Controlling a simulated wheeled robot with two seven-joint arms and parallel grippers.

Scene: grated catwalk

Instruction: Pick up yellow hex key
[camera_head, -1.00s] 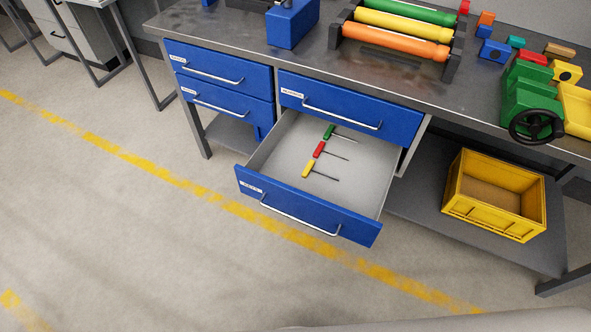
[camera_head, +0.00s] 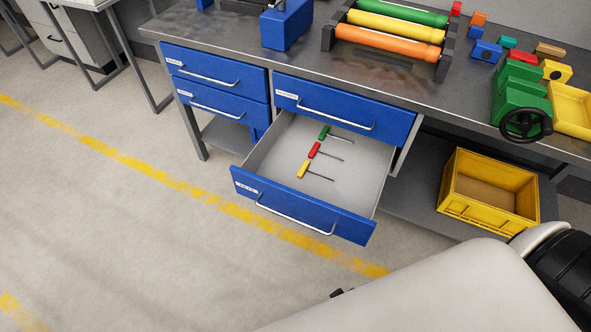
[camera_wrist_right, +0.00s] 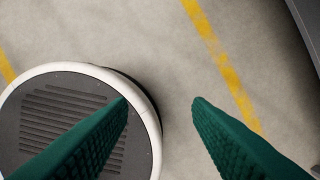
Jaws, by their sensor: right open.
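The yellow hex key (camera_head: 304,169) lies in the open lower drawer (camera_head: 352,188), nearest the drawer's front. The red hex key (camera_head: 315,150) and the green hex key (camera_head: 324,132) lie behind it in a row, their dark shafts pointing right. In the right wrist view my right gripper (camera_wrist_right: 160,102) is open and empty, its green fingers apart above the floor. In the head view part of my right arm fills the lower right, in front of the drawer and apart from it. My left gripper is out of view.
A yellow crate (camera_head: 489,193) stands on the shelf right of the drawer. The floor (camera_head: 120,225) before the drawer is clear on the left.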

